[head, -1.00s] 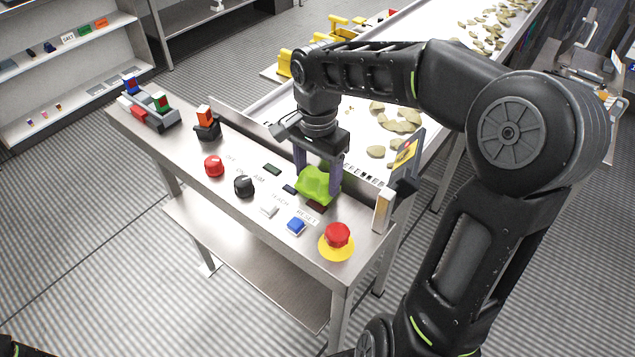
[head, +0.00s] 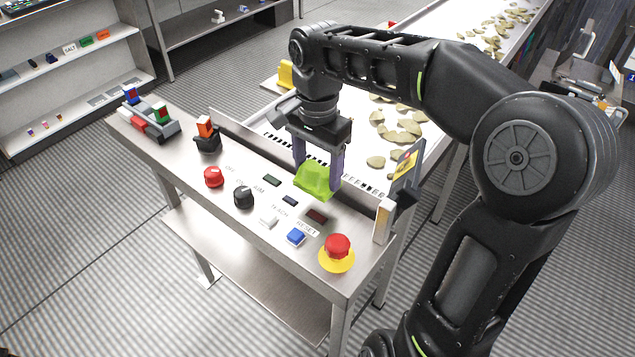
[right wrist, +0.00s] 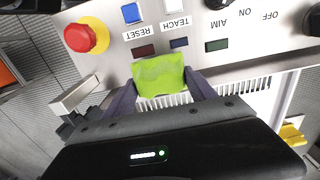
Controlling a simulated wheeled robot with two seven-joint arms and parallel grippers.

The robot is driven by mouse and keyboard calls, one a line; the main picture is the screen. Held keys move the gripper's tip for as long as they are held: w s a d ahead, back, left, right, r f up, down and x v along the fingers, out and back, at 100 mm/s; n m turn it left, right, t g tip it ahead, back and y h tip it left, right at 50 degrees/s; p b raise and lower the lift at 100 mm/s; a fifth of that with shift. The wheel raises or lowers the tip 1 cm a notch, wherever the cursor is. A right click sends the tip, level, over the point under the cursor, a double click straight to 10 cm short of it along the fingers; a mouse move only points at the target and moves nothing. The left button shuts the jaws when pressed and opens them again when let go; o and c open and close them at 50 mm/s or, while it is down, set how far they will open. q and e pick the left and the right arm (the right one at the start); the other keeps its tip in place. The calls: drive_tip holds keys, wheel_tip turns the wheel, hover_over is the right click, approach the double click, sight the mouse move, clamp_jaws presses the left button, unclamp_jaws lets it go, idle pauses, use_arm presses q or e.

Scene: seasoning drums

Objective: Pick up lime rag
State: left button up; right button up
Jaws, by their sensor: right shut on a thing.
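The lime rag (head: 314,180) is a bright green, crumpled cloth. It is between the two purple fingers of my right gripper (head: 318,170), which is shut on it. In the head view the rag appears at the back edge of the control table, close to the panel with the buttons. In the right wrist view the rag (right wrist: 159,76) shows between both fingertips (right wrist: 163,88), past the small dark displays. I cannot tell for sure how far it is above the table. My left gripper is not in view.
An upright sign (head: 405,165) stands right of the gripper. The conveyor with chips (head: 400,125) runs behind.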

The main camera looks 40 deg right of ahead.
sight(318, 168)
wheel_tip(318, 168, up, 5)
drive_tip(key=shift+p, duration=1.05)
drive_tip(key=shift+r, duration=0.25)
drive_tip(key=shift+f, duration=0.1)
drive_tip(key=o, duration=0.8)
drive_tip(key=c, duration=0.6)
drive_tip(key=shift+c, duration=0.2)
